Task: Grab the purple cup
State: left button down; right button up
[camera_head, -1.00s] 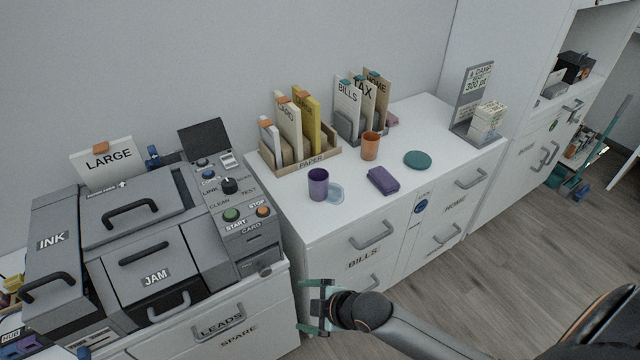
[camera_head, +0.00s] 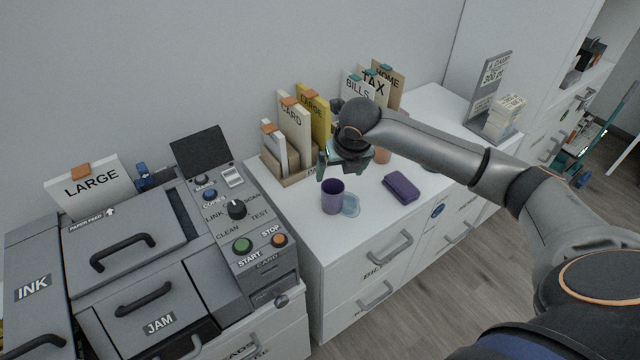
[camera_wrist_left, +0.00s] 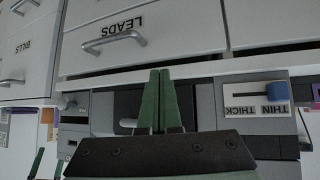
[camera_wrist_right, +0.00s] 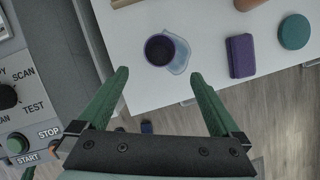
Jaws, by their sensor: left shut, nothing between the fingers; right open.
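The purple cup (camera_head: 332,197) stands upright on the white cabinet top, just right of the grey machine. It also shows in the right wrist view (camera_wrist_right: 160,50), seen from above, beyond the fingertips and roughly between their lines. My right gripper (camera_head: 343,168) is above and just behind the cup in the head view, partly hidden by its own wrist. Its green fingers are spread with nothing between them in the right wrist view (camera_wrist_right: 158,75). My left gripper (camera_wrist_left: 159,72) shows only in the left wrist view, its fingers shut together and empty, facing drawer fronts.
A purple case (camera_head: 401,188) is further right. Behind stands a wooden paper holder (camera_head: 290,168) with upright folders. The grey machine (camera_head: 150,260) borders the left. My right arm partly hides the orange cup (camera_head: 383,155).

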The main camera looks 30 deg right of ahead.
send_near(333, 189)
jog(key=a+f, duration=0.1)
jog(key=shift+s+b+x, duration=0.15)
jog(key=shift+b+x, duration=0.15)
jog(key=shift+x, duration=1.15)
jog(key=shift+s+b+x, duration=0.15)
jog(key=shift+b+x, duration=0.1)
jog(key=shift+x, duration=1.2)
jog(key=c, duration=1.5)
